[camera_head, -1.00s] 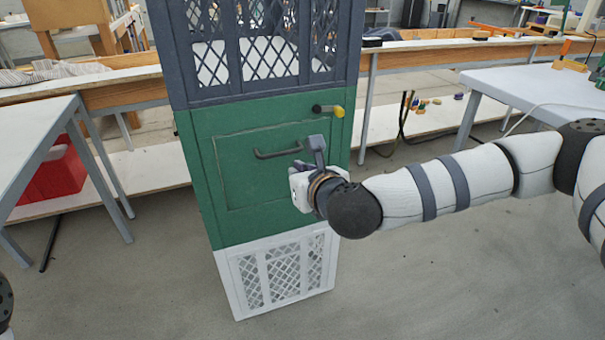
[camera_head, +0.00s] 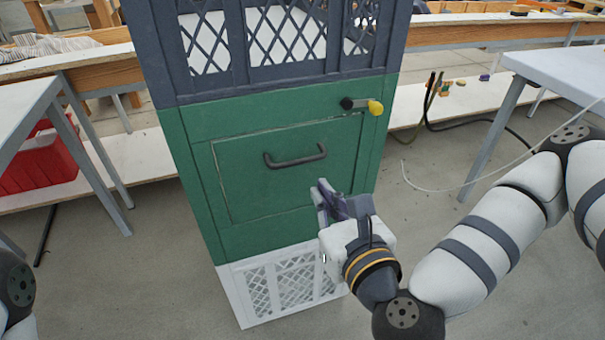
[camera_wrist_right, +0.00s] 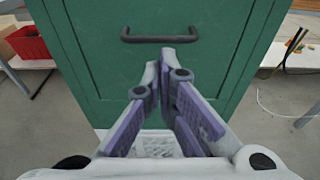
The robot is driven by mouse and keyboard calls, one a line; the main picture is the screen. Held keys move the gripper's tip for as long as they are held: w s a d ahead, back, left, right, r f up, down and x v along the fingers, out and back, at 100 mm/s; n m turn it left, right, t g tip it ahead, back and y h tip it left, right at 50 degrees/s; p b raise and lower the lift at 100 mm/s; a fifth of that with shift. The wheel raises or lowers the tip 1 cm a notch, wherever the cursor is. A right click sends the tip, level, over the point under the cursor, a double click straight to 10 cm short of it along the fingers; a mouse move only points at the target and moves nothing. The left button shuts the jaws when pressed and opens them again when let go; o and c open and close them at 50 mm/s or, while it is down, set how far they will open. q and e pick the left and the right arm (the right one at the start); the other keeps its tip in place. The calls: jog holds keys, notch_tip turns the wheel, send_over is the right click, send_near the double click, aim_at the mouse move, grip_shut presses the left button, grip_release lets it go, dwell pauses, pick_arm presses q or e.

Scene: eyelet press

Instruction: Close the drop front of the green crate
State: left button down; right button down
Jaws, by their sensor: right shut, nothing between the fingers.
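The green crate (camera_head: 205,235) is the middle of a stack of three. Its drop front (camera_head: 285,190) stands upright and looks flush in its frame, with a thin line around it. A dark bar handle (camera_head: 295,160) is on the front. A latch with a yellow knob (camera_head: 375,108) sits on the frame above its upper right corner. My right gripper (camera_head: 325,190) is shut and empty, before the lower right of the front and below the handle. In the right wrist view the handle (camera_wrist_right: 160,38) is beyond the fingertips (camera_wrist_right: 160,75). My left gripper is out of view.
A dark lattice crate (camera_head: 280,85) is on top and a white lattice crate (camera_head: 290,285) is underneath. Tables stand left (camera_head: 25,110) and right (camera_head: 560,65). A red bin (camera_head: 40,160) is at the left. The floor before the stack is clear.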

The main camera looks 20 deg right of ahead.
aim_at(301, 161)
jog(key=w, duration=0.8)
jog(key=shift+f, duration=0.4)
jog(key=shift+w, duration=0.8)
jog(key=shift+r, duration=0.25)
jog(key=shift+w, duration=0.1)
